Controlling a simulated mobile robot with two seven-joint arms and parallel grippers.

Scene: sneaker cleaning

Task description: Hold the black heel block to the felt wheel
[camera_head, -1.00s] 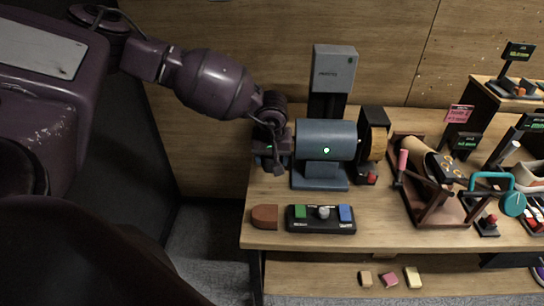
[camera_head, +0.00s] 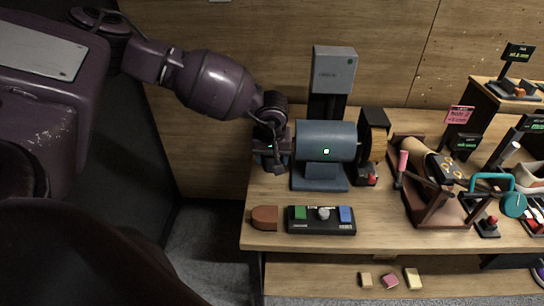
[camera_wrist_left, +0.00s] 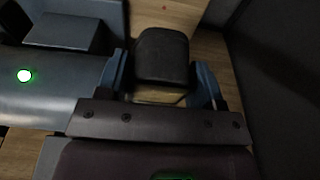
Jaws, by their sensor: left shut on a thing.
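My left gripper (camera_head: 275,160) is at the left end of the blue-grey motor (camera_head: 325,142). In the left wrist view its two blue fingers (camera_wrist_left: 160,78) are shut on a black block (camera_wrist_left: 162,55) with a tan lower edge, the heel block. In the head view the block is mostly hidden by the gripper. A tan wheel (camera_head: 378,143) in a black guard is at the motor's right end, apart from the gripper. Any wheel at the left end is hidden, so contact with the block cannot be told. My right gripper is out of view.
A control box (camera_head: 321,219) with green and blue buttons and a reddish-brown block (camera_head: 264,217) lie at the table's front left. A stand with a roller (camera_head: 425,170) is right of the wheel. Several small blocks (camera_head: 389,281) lie on the lower shelf.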

